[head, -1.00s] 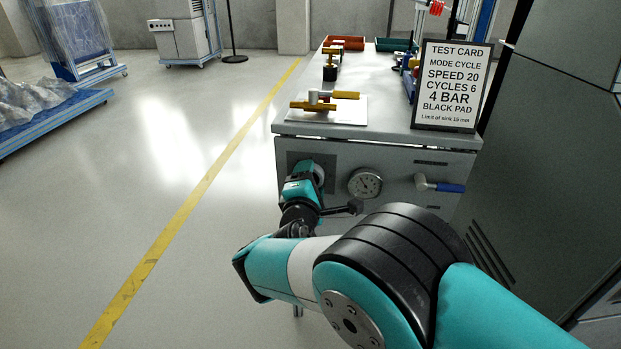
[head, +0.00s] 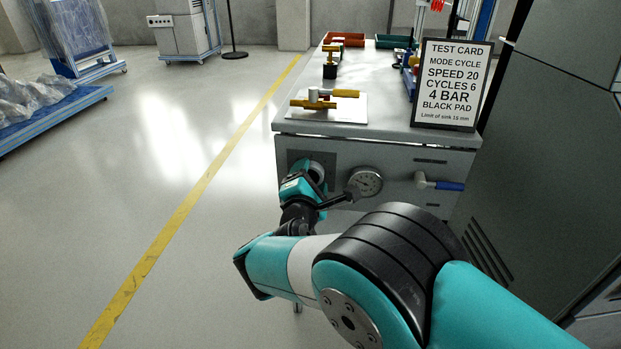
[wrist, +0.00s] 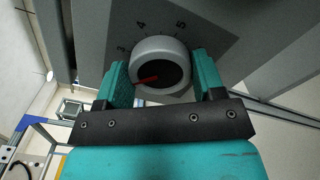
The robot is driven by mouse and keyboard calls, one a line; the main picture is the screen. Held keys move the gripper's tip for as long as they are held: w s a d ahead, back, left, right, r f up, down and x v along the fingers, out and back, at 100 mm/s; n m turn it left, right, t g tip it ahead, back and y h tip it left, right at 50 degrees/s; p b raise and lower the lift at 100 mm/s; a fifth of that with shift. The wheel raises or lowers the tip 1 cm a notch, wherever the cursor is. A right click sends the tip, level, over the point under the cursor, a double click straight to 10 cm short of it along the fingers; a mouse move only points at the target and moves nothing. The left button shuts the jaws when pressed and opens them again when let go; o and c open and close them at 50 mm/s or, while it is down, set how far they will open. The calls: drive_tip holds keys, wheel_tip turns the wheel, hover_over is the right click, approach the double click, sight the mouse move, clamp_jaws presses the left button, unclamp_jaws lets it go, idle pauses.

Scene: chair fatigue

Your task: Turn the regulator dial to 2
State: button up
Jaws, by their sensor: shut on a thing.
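The regulator dial (wrist: 161,62) is a round pale knob with a dark centre and a red pointer, on a grey plate on the cabinet front. In the wrist view the numbers 3, 4 and 5 show above it. The red pointer points left and slightly down, past the 3; the mark at its tip is hidden behind the left finger. My gripper (wrist: 163,78) is shut on the dial, one teal finger on each side. In the head view the dial (head: 318,172) is partly hidden behind my gripper (head: 308,176).
A round gauge (head: 366,182) is right of the dial, close to my wrist; its reading is too small to tell. A blue-handled lever (head: 447,186) is farther right. The test card (head: 452,85) stands on the bench top (head: 385,110).

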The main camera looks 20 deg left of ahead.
drive_tip(key=o, duration=0.9)
drive_tip(key=b+v, duration=0.7)
drive_tip(key=v, duration=1)
drive_tip(key=shift+s+a+f, duration=0.1)
drive_tip(key=shift+s+f, duration=0.05)
drive_tip(key=shift+s, duration=0.1)
drive_tip(key=shift+w, duration=0.1)
